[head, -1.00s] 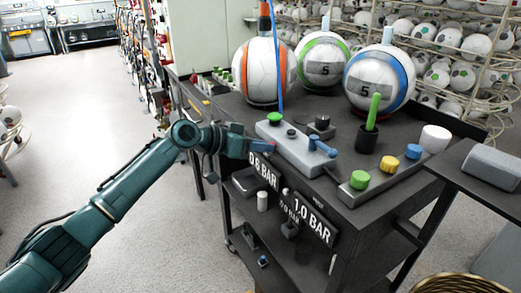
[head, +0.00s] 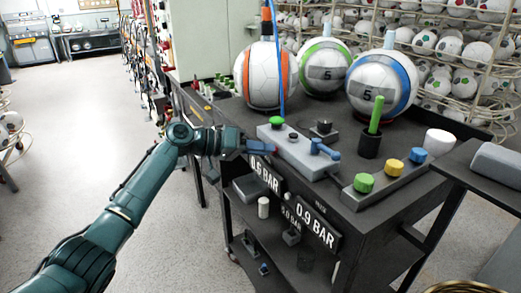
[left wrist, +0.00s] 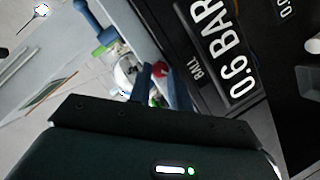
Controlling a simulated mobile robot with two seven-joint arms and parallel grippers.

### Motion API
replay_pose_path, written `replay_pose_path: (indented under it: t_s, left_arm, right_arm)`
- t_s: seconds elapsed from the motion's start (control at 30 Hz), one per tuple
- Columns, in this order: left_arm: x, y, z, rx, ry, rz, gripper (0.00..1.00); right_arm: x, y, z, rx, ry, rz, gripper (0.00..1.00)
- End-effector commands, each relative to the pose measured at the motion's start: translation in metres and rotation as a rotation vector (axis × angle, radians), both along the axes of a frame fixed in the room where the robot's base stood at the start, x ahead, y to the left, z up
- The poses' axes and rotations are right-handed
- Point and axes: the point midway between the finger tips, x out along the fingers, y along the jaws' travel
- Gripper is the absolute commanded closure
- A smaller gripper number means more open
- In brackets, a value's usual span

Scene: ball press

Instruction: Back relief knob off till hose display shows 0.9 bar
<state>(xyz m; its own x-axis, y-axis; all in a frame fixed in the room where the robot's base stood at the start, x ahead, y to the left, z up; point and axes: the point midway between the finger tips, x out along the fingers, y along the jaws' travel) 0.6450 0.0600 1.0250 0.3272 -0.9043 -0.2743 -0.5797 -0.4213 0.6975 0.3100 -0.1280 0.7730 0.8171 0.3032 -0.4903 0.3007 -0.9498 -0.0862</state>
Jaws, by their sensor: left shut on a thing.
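The hose display (head: 317,227) at the front of the dark bench reads 0.9 BAR. The ball display (head: 265,174) to its left reads 0.6 BAR; it also shows large in the left wrist view (left wrist: 228,50). My left gripper (head: 262,147) is at the left end of the grey press block (head: 297,151). In the left wrist view, the red relief knob (left wrist: 158,70) sits between its blue fingers, which are shut on it. The fingers hide most of the knob in the head view. My right gripper is not in view.
On the block are a green knob (head: 277,121) and a blue lever (head: 323,149). Green, yellow and blue buttons (head: 391,169) stand in front. Three balls (head: 265,76) stand behind; a blue hose (head: 281,60) drops past the orange-striped one. Open floor lies left.

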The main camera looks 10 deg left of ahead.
Motion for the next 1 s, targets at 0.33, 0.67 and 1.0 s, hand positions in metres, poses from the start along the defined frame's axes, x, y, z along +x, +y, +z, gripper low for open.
replay_pose_path:
  t_s: [0.33, 0.67, 1.0]
  left_arm:
    - [0.000, 0.000, 0.000, 0.000, 0.002, 0.000, 1.00]
    - [0.000, 0.000, 0.000, 0.000, 0.001, 0.000, 0.59]
    - [-0.004, 0.014, 0.003, 0.000, -0.001, 0.003, 0.59]
  right_arm:
    - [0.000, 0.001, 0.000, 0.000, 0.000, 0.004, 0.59]
    - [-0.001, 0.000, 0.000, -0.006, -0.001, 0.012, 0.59]
    - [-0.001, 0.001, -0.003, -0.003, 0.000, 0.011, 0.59]
